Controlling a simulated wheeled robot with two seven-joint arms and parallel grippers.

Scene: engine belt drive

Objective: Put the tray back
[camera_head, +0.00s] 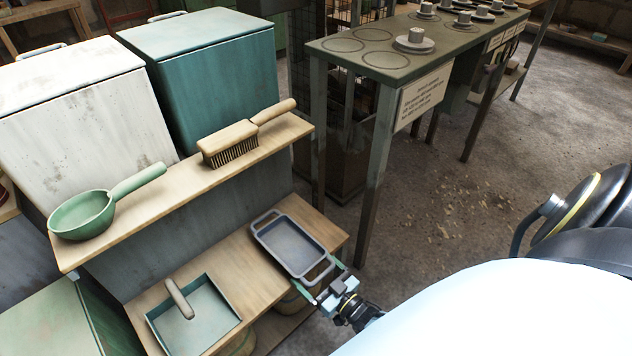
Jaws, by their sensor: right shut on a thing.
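The tray (290,246) is a shallow blue-grey rectangle with a raised rim and a handle loop at each end. It is at the right part of the lower wooden shelf (225,268), tilted in the picture; I cannot tell whether it rests fully on the wood. My right gripper (326,284) is at the tray's near end, shut on its near handle. The arm behind it comes in from the lower right. My left gripper is not in view.
A green dustpan (196,318) lies left of the tray on the lower shelf. The upper shelf holds a brush (230,142) and a green scoop (85,212). Two lidded bins, white (75,110) and teal (205,70), stand behind.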

